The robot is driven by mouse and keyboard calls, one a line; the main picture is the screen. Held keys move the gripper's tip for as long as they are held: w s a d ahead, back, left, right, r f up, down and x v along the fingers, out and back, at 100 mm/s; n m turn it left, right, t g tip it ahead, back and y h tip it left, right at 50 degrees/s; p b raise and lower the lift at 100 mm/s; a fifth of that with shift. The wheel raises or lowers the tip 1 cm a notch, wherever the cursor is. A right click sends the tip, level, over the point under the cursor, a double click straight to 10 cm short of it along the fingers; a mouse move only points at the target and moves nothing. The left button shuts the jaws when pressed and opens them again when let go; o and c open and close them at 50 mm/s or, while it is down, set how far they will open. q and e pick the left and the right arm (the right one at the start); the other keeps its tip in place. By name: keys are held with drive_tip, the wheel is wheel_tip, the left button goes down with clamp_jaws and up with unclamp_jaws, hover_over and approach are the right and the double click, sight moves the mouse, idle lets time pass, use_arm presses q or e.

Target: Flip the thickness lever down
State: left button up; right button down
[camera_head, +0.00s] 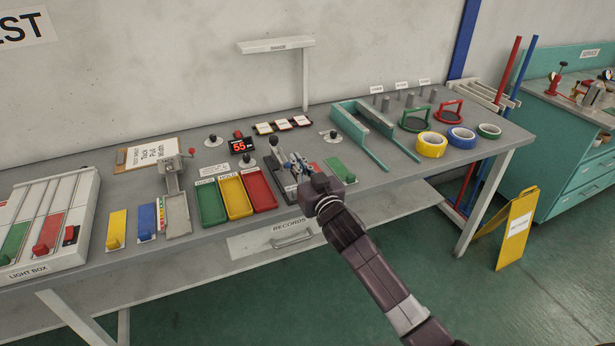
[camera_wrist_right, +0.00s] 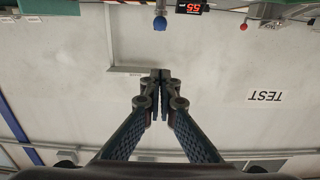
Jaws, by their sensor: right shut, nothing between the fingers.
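No lever in view carries a readable thickness label. A red-knobbed lever (camera_head: 191,152) stands upright on a grey gauge stand (camera_head: 171,180) left of the trays; its knob also shows at the top of the right wrist view (camera_wrist_right: 243,27). A dark upright handle (camera_head: 274,146) rises from a grey device right of the red tray, partly hidden by my gripper. A blue knob (camera_wrist_right: 160,23) shows in the right wrist view, beyond the fingertips. My right gripper (camera_head: 285,163) is shut and empty, above the grey device; its fingertips (camera_wrist_right: 160,77) meet in the wrist view. My left gripper is not in view.
Green, yellow and red trays (camera_head: 262,188) lie left of my gripper, near a red display (camera_head: 241,146). A green U-shaped frame (camera_head: 357,140) and tape rolls (camera_head: 431,145) are on the right. A light box (camera_head: 48,224) fills the left end.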

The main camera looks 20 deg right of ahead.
drive_tip(key=s+b, duration=0.1)
drive_tip(key=s, duration=0.5)
drive_tip(key=shift+s+d+f, duration=0.2)
drive_tip(key=shift+d+f, duration=0.05)
drive_tip(key=shift+f, duration=0.15)
drive_tip(key=shift+f, duration=0.1)
